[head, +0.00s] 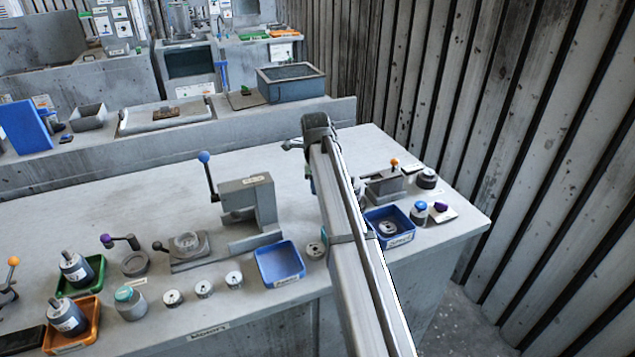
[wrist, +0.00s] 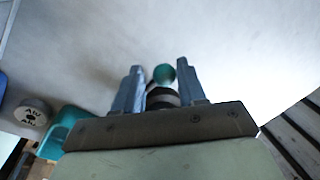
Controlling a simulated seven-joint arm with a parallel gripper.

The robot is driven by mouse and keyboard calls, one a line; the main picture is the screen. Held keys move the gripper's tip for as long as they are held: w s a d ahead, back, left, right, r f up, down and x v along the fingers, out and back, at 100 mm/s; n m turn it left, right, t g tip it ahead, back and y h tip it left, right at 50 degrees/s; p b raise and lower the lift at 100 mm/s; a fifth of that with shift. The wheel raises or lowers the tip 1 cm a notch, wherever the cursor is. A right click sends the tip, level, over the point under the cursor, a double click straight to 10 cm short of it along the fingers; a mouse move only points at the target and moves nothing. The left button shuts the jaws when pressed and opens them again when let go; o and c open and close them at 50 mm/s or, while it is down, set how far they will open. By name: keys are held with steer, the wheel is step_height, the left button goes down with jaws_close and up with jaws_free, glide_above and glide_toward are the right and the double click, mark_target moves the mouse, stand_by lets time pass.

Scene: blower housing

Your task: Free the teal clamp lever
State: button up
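In the wrist view, a round teal knob (wrist: 164,74), which looks like the end of the clamp lever, shows between the two fingers of my gripper (wrist: 160,66). The fingers are apart, with a visible gap on each side of the knob. A dark cylindrical part (wrist: 162,97) sits just below the knob, also between the fingers. The rest of the lever and its clamp are hidden by the gripper body. In the head view, my arm crosses the right part of the bench, and I cannot make out the gripper or the teal lever there.
In the wrist view, a teal tray (wrist: 62,132) and a labelled grey disc (wrist: 32,112) lie at the left. In the head view, a blue-knobbed press (head: 248,203), a blue tray (head: 262,262) and another blue tray (head: 398,240) flank my arm. A ribbed wall (head: 540,130) stands right.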

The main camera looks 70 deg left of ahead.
steer(key=o, duration=0.4)
steer(key=shift+w+d, duration=0.15)
steer(key=shift+w, duration=0.15)
steer(key=shift+s, duration=0.1)
steer(key=shift+r, duration=0.15)
steer(key=r, duration=0.4)
steer(key=s+d+r, duration=0.1)
steer(key=r, duration=0.4)
steer(key=d+r, duration=0.1)
steer(key=r, duration=0.3)
steer(key=shift+s+r, duration=0.15)
steer(key=shift+s, duration=0.1)
